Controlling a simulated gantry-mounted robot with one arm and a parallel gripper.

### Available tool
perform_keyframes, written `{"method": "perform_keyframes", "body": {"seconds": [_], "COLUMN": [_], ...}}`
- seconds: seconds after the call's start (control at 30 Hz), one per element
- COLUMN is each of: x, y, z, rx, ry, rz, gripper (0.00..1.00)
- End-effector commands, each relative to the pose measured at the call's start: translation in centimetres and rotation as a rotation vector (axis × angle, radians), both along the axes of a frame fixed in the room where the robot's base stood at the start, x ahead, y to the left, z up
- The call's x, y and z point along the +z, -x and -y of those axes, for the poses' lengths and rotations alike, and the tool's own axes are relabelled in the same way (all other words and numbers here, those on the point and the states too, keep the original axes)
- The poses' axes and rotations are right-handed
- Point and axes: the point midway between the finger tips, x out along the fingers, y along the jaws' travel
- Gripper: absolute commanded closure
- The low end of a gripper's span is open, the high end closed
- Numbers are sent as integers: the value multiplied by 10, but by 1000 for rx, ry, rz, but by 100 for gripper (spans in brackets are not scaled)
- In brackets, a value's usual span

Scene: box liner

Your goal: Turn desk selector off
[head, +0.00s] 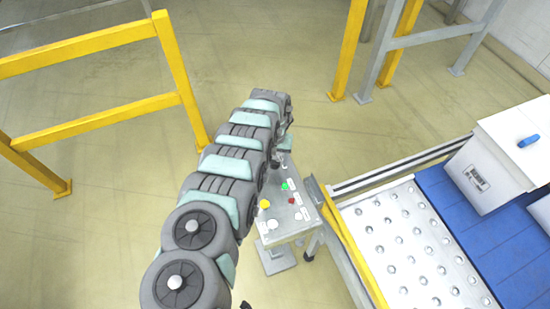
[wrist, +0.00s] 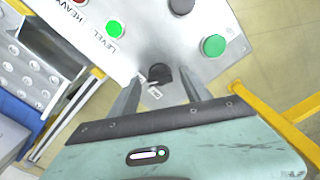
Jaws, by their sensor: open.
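The desk (head: 283,222) is a small grey control panel on a stand in the head view, partly hidden behind my arm. In the wrist view its panel (wrist: 222,22) fills the top. A dark selector knob (wrist: 160,74) sits near the panel's edge, with a small label below it. My gripper (wrist: 160,78) is open, with one finger on each side of this knob. I cannot tell whether the fingers touch it. The gripper's tips are hard to make out in the head view.
Green buttons (wrist: 214,45) and another dark knob (wrist: 181,5) share the panel. A conveyor with a yellow edge (head: 352,255) stands right of the desk, carrying a white box (head: 490,172). Yellow railing (head: 95,120) stands at left. Floor between is clear.

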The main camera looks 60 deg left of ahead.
Motion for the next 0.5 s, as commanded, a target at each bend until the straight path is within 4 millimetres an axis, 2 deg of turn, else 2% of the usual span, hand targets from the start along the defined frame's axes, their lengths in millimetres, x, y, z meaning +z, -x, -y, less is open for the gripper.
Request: {"method": "perform_keyframes", "body": {"seconds": [0.17, 0.5], "x": [0, 0], "y": [0, 0], "z": [0, 0], "rx": [0, 0], "ry": [0, 0], "rz": [0, 0], "gripper": [44, 72]}}
